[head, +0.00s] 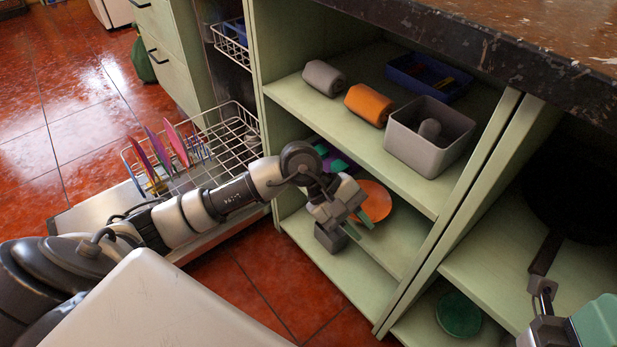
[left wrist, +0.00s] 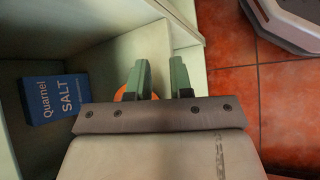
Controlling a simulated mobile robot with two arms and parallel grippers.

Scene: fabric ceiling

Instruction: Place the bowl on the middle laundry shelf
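An orange bowl (head: 377,193) rests on the shelf below the top one in the green cabinet, partly hidden by my left gripper. My left gripper (head: 368,218) reaches in from the left, its green fingers at the bowl's near side. In the left wrist view the fingers (left wrist: 159,76) stand apart with a gap between them. A sliver of the orange bowl (left wrist: 121,93) shows behind one finger; whether they touch is unclear. My right gripper (head: 570,322) is only partly visible at the lower right corner; its opening cannot be made out.
The top shelf holds a grey roll (head: 323,78), an orange roll (head: 369,104), a blue tray (head: 428,76) and a grey bin (head: 429,136). A dish rack (head: 205,160) stands left. A salt box (left wrist: 56,98) shows in the left wrist view. A dark pan (head: 577,195) sits right.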

